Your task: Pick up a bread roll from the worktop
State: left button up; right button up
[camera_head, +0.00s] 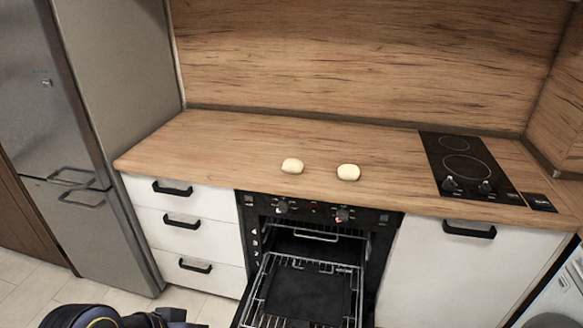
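Two pale bread rolls lie on the wooden worktop (220,150). The left roll (292,166) and the right roll (348,172) are apart, near the front edge above the oven. A dark part of my arm shows at the bottom left of the head view, but no gripper fingers can be made out. Neither of my grippers is seen at the rolls, and nothing touches them.
The oven (262,215) below the rolls has its door open, with a rack and dark tray (305,292) out in front. A black hob (465,165) is at the right. A steel fridge (110,120) stands left. The worktop's left part is clear.

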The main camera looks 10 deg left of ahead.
aim_at(292, 166)
jog(key=i+j, duration=0.1)
jog(key=j, duration=0.45)
jog(key=i+j, duration=0.15)
jog(key=j, duration=0.4)
jog(key=i+j, duration=0.1)
jog(key=j, duration=0.45)
jog(key=i+j+z, duration=0.1)
jog(key=j, duration=0.45)
jog(key=i+j, duration=0.1)
jog(key=j, duration=0.45)
jog(key=i+j, duration=0.3)
jog(key=i, duration=0.2)
jog(key=i+j, duration=0.25)
jog(key=i, duration=0.25)
jog(key=z, duration=0.05)
